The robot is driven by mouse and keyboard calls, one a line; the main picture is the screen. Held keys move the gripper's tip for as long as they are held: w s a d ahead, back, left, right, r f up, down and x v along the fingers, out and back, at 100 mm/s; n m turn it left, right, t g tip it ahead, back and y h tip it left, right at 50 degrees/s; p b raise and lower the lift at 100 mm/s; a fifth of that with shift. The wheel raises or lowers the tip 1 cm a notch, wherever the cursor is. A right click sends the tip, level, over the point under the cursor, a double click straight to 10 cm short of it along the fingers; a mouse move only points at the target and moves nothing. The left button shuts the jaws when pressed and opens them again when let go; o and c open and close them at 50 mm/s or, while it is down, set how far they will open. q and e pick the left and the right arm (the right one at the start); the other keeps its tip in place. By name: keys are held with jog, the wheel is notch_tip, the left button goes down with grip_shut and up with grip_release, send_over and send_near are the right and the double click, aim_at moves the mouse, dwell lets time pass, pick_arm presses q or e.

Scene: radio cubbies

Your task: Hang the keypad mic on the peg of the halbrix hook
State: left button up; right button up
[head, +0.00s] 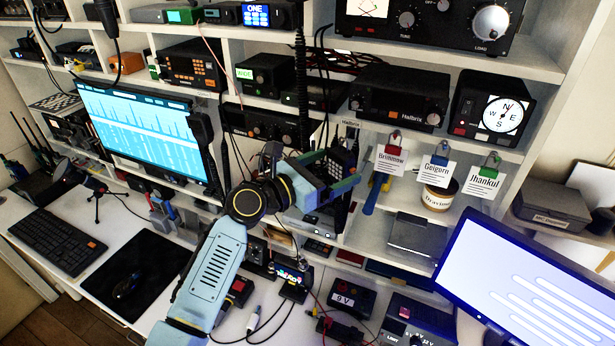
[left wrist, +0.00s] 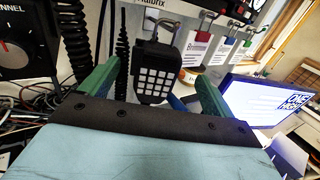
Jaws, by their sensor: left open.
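The keypad mic (left wrist: 155,84) is black with pale square keys. It is upright just below the Halbrix label (left wrist: 158,4), and a dark loop or peg (left wrist: 166,24) shows at its top. I cannot tell for certain whether it hangs on that peg. My left gripper (left wrist: 155,74) is open, with one green finger on each side of the mic; whether either touches it is unclear. In the head view the mic (head: 344,156) shows at my left gripper (head: 334,172), below the Halbrix label (head: 350,122). My right gripper is not in view.
Padlocks with tags for Brimmow (head: 390,160), Geigurn (head: 434,172) and Jhankul (head: 484,178) hang to the right. A coiled black cord (left wrist: 122,50) hangs left of the mic. Radios fill the shelves; a monitor (head: 530,285) stands at the lower right.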

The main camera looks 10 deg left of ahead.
pick_arm(q)
jog(key=v, duration=1.3)
jog(key=s+a+f+m+g+y, duration=0.2)
jog(key=s+f+m+g+y, duration=0.35)
jog(key=s+f+m, duration=0.85)
jog(key=s+a+f+m+g+y, duration=0.1)
jog(key=s+a+f+m+y, duration=0.3)
jog(key=s+m, duration=0.3)
jog(key=s+a+f+m+g+y, duration=0.1)
jog(key=s+a+m+g+y, duration=0.1)
jog(key=s+a+m+y, duration=0.4)
notch_tip(320, 180, down, 32)
jog(key=s+m+g+h+b, duration=0.1)
jog(key=s+m+h+b, duration=0.15)
jog(key=b, duration=0.35)
jog(key=s+a+f+g+b, duration=0.1)
jog(key=s+f+b, duration=0.3)
jog(key=s+f, duration=1.2)
notch_tip(320, 180, down, 2)
jog(key=shift+s+a+f+n+b, duration=0.2)
jog(key=shift+a+n+b, duration=0.15)
jog(key=shift+a, duration=0.2)
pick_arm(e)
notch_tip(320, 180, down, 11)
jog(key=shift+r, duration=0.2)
pick_arm(q)
jog(key=shift+g, duration=0.25)
